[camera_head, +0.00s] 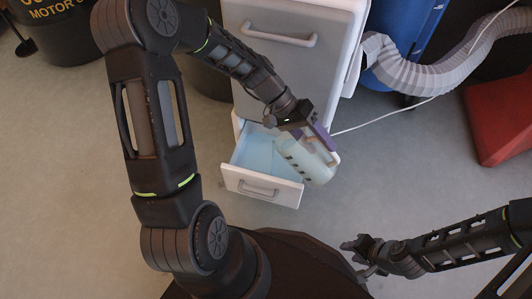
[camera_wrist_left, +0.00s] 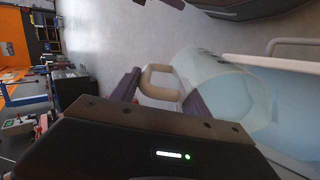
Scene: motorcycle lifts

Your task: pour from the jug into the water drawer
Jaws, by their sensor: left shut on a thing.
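The water drawer (camera_head: 232,176) is pulled out low on the white cabinet; its inside is light blue. My left gripper (camera_head: 318,137) is shut on the handle of the jug (camera_head: 317,172), a pale translucent vessel with dark marks along its side. The jug is tilted over the right part of the drawer. In the left wrist view, the beige handle sits between the purple fingers, and the clear jug body (camera_wrist_left: 220,85) overlaps the drawer's white front edge (camera_wrist_left: 270,62). No stream of water can be made out. My right gripper (camera_head: 362,257) is open and empty at lower right.
The white cabinet (camera_head: 285,75) rises behind the drawer, with a closed upper front and bar handle. A blue barrel (camera_head: 402,40) and a ribbed hose (camera_head: 430,78) stand at upper right, a red block (camera_head: 500,115) at right. The grey floor left of the drawer is clear.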

